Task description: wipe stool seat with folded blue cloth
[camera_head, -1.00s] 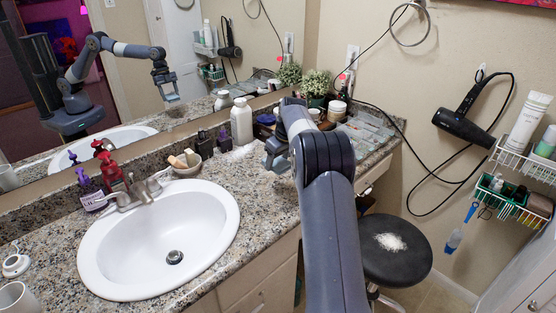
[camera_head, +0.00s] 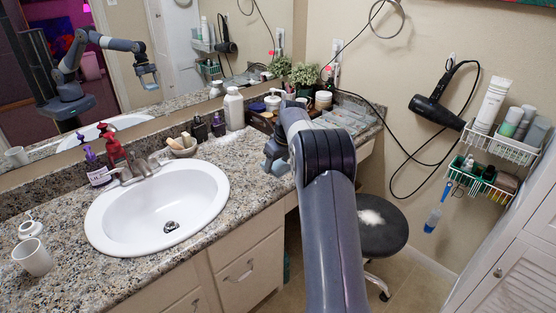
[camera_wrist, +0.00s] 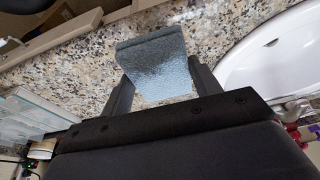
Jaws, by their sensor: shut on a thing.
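The round black stool (camera_head: 385,238) stands on the floor at the right of the counter in the head view. A patch of white powder (camera_head: 370,217) lies on its seat. My gripper (camera_wrist: 162,84) is shut on the folded blue cloth (camera_wrist: 152,62), which shows between the two dark fingers in the wrist view. My gripper also shows in the head view (camera_head: 277,158), above the counter and left of the stool. The cloth is mostly hidden there by my arm. My forearm covers part of the stool's left side.
The granite counter (camera_head: 235,190) carries a white sink (camera_head: 150,215), soap bottles (camera_head: 112,150), a white bottle (camera_head: 234,108) and a cup (camera_head: 33,257). A hair dryer (camera_head: 437,108) and wire baskets (camera_head: 500,145) hang on the right wall. Floor right of the stool is clear.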

